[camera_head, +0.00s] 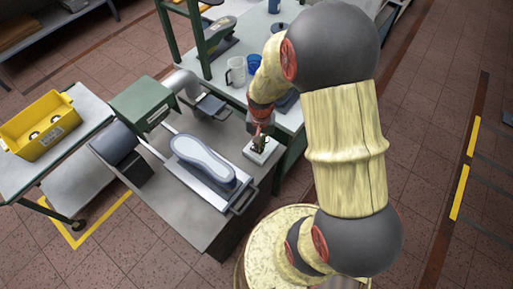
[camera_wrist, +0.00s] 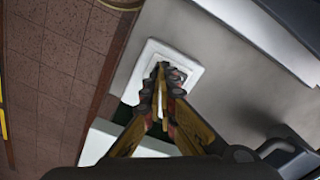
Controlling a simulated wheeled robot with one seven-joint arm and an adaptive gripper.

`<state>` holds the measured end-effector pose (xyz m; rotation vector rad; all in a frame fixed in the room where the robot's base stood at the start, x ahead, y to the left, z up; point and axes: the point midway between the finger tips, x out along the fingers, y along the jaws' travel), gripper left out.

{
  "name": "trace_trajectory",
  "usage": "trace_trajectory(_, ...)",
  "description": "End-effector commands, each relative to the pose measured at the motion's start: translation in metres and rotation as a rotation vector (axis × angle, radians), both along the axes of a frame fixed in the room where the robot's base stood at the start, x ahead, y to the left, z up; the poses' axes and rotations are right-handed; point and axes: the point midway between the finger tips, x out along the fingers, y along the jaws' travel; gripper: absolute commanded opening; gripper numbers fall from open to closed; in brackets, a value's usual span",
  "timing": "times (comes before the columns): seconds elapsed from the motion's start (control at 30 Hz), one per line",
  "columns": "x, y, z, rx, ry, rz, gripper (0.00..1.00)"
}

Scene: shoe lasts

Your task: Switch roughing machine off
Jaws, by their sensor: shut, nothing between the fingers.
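The roughing machine (camera_head: 143,104) stands on a grey metal bench, with a green housing and a dark cylinder at its left end. A small pale switch plate (camera_head: 258,150) sits at the bench's right corner. It also shows in the wrist view as a white rounded square plate (camera_wrist: 189,74). My gripper (camera_head: 261,137) is over this plate. In the wrist view my gripper (camera_wrist: 161,70) is shut and empty, with its fingertips in front of the plate's middle. The fingers hide most of the switch itself, so its position and any contact cannot be told.
A grey shoe last (camera_head: 203,160) lies on a tray with handles on the bench. A yellow bin (camera_head: 42,125) stands on a cart at left. A clear mug (camera_head: 236,72) and a blue cup (camera_head: 254,62) stand on the table behind. Tiled floor is free at right.

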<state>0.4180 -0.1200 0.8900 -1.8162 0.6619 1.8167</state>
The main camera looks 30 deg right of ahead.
Motion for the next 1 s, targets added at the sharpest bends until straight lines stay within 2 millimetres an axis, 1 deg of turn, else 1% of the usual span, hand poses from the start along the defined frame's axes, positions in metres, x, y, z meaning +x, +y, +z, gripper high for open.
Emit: trace_trajectory(1.0,0.0,0.0,-0.012,0.0,0.0,0.0,0.0)
